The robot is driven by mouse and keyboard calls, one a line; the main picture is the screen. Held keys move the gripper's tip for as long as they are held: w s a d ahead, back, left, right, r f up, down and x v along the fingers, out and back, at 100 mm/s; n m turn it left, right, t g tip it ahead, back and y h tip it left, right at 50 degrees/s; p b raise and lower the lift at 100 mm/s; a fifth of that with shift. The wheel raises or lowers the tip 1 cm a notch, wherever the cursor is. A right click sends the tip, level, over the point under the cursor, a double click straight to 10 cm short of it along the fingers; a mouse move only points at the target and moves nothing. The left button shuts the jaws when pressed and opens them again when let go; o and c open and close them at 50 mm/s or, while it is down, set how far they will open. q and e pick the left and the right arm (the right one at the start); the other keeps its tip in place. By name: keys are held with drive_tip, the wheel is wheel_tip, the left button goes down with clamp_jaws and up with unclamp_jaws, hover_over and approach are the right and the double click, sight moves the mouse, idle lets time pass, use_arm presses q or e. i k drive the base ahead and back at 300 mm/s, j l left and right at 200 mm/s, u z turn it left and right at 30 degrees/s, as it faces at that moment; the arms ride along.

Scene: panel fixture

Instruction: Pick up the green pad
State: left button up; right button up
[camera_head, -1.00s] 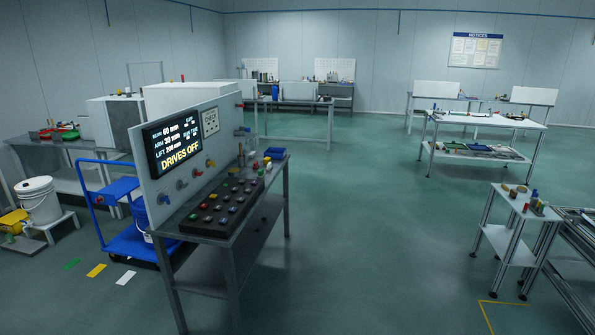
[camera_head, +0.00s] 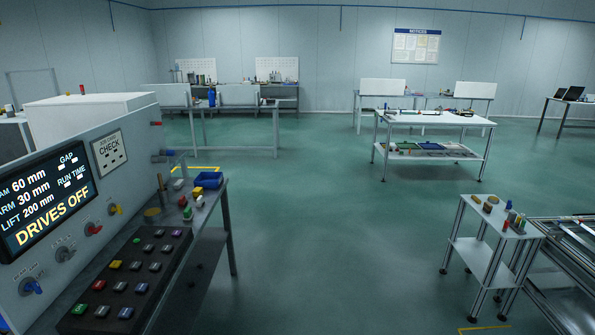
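No green pad can be made out for certain now. The flat green patch seen on the floor at lower left earlier is outside the view. Small green things show on the lower shelf of the white table (camera_head: 432,119), too small to identify. A green button (camera_head: 79,309) sits on the black button box (camera_head: 150,262). Neither of my grippers is in view.
The panel with a "DRIVES OFF" display (camera_head: 45,200) stands close at left. A blue bin (camera_head: 208,180) and small parts lie behind the button box. A small white stand (camera_head: 478,250) and a metal frame (camera_head: 570,240) are at right. The middle floor is clear.

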sight(188, 214)
drive_tip(key=i+l, duration=0.1)
drive_tip(key=i, duration=1.55)
drive_tip(key=i+j+u, duration=0.1)
drive_tip(key=i+u, duration=0.55)
drive_tip(key=i, duration=0.3)
drive_tip(key=i+l+u, duration=0.2)
drive_tip(key=i+u, duration=0.15)
drive_tip(key=i+l+u, duration=0.1)
drive_tip(key=i+u, duration=0.4)
drive_tip(key=i, duration=0.3)
